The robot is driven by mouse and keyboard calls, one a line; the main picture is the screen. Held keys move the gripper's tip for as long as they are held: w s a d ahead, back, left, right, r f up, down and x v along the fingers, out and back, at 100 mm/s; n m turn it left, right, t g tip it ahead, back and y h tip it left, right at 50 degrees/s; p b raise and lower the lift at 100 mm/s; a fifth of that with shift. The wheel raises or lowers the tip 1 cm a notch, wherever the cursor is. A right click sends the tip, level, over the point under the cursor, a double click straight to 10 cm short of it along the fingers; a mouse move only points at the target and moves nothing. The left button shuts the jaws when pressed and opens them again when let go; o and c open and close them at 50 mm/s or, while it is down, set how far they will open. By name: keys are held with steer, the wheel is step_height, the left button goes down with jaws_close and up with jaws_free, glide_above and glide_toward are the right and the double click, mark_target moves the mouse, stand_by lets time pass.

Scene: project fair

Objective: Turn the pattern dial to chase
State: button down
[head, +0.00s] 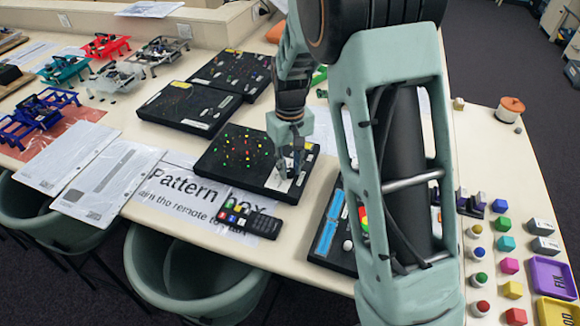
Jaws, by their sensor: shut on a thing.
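The pattern box is a flat black box (222,160) with small lit red, yellow and green dots, on the cream table behind a sheet printed "Pattern box" (172,190). My gripper (290,168) reaches down onto the box's right end, over a light panel (278,184). It is shut on the pattern dial, which its fingers hide almost wholly. The dial's pointer and the word chase cannot be read at this size.
A black remote (250,219) lies in front of the box. Two similar black boxes (190,107) (232,74) sit behind it. My arm hides part of another black box (325,250). Coloured blocks (505,243) and trays (552,278) stand at right. Green chairs (190,270) stand along the front edge.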

mark_target(290, 171)
steer(key=shift+w, duration=0.1)
steer(key=c, duration=1.7)
jaws_free()
steer(key=shift+r, duration=0.1)
step_height(290, 171, up, 12)
steer(key=shift+f, duration=0.1)
